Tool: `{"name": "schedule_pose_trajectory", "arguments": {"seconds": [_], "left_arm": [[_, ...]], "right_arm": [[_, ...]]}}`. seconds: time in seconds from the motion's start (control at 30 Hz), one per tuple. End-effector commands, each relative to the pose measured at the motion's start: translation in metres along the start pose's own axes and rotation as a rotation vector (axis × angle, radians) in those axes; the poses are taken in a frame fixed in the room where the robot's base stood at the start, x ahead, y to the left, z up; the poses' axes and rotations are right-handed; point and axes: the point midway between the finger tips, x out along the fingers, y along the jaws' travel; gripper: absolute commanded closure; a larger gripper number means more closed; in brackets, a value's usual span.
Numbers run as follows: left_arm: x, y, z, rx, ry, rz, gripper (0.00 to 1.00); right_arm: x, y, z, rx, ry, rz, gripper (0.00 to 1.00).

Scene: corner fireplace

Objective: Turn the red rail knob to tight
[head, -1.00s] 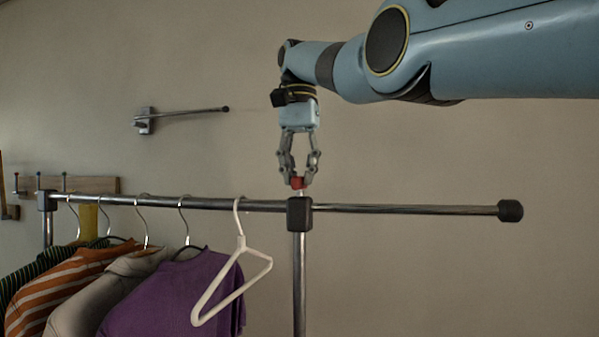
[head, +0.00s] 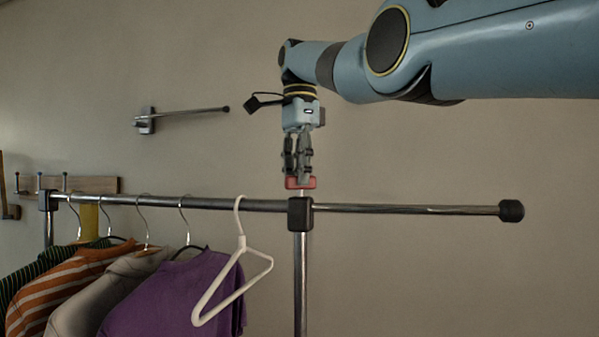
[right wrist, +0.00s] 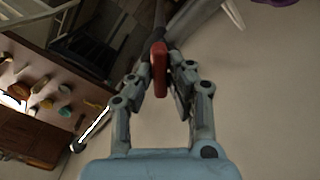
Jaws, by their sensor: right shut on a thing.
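The red rail knob (head: 301,183) sits on top of the black joint (head: 300,213) where the upright post meets the clothes rail. It shows as a wide red bar in the head view and as a narrow red bar in the right wrist view (right wrist: 159,70). My right gripper (head: 298,176) points straight down from above and is shut on the knob; its fingers hide part of it. In the right wrist view my right gripper (right wrist: 160,85) has a finger on each side of the knob. My left gripper is not in view.
The chrome rail (head: 410,209) runs across, with a black end cap (head: 511,211) at right. A white hanger (head: 240,275) and several garments, including a purple one (head: 180,290), hang left of the joint. A wall arm (head: 190,112) and a peg board (head: 85,184) are behind.

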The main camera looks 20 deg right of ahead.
Motion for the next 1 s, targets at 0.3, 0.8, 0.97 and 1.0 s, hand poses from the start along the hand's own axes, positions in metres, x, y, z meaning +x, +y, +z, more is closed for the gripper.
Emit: {"name": "schedule_pose_trajectory", "arguments": {"seconds": [0.3,0.8,0.97,1.0], "left_arm": [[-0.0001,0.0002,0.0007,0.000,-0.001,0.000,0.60],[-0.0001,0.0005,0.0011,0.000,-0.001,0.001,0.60],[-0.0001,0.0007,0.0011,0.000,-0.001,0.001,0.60],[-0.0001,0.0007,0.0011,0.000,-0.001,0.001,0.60]], "right_arm": [[-0.0008,-0.0002,-0.0015,0.300,0.002,-0.003,1.00],[-0.0006,0.0000,-0.0014,0.661,0.001,-0.001,1.00],[-0.0004,0.0001,-0.0014,0.717,0.001,-0.001,1.00],[-0.0004,0.0001,-0.0014,0.727,0.001,-0.001,1.00]]}}
